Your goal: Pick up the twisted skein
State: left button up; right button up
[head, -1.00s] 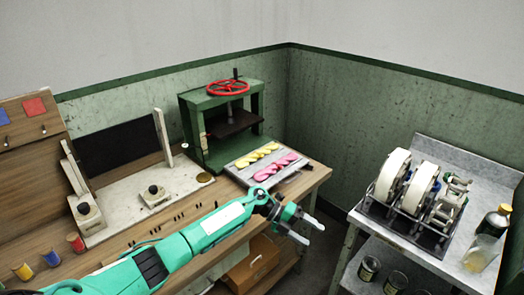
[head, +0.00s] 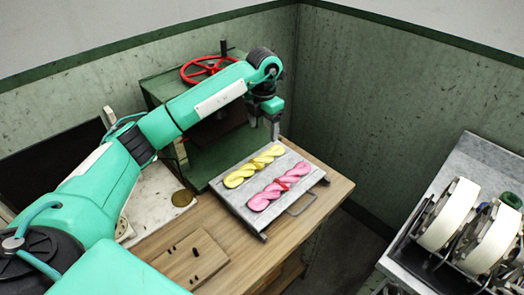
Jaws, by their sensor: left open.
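Two twisted skeins lie side by side on a grey metal tray (head: 233,203) on the wooden bench. The yellow skein (head: 240,176) is the farther one, and the pink skein (head: 267,198) with a red band is nearer. My left gripper (head: 275,130) points down above the back of the tray, beyond the far end of the yellow skein. It is open and empty, apart from both skeins. My right gripper is not in view.
A green press with a red handwheel (head: 208,68) stands behind the tray, close to my left arm. White reels (head: 449,214) stand on a separate metal table at right, across a gap.

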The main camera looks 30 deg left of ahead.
pick_arm(q)
jog(key=p, duration=0.1)
send_over(262, 157)
jog(key=f, duration=0.5)
jog(key=shift+s+d, duration=0.2)
jog(key=shift+s, duration=0.2)
jog(key=f+p, duration=0.1)
jog(key=f, duration=0.2)
jog(key=shift+w, duration=0.2)
jog(key=f, duration=0.1)
jog(key=f+p, duration=0.1)
jog(key=f, duration=0.1)
jog(key=shift+w+a+f+p, duration=0.15)
jog(key=shift+a+f+p, duration=0.1)
jog(key=shift+f+p, duration=0.1)
jog(key=shift+f, duration=0.45)
jog(key=c, duration=1.1)
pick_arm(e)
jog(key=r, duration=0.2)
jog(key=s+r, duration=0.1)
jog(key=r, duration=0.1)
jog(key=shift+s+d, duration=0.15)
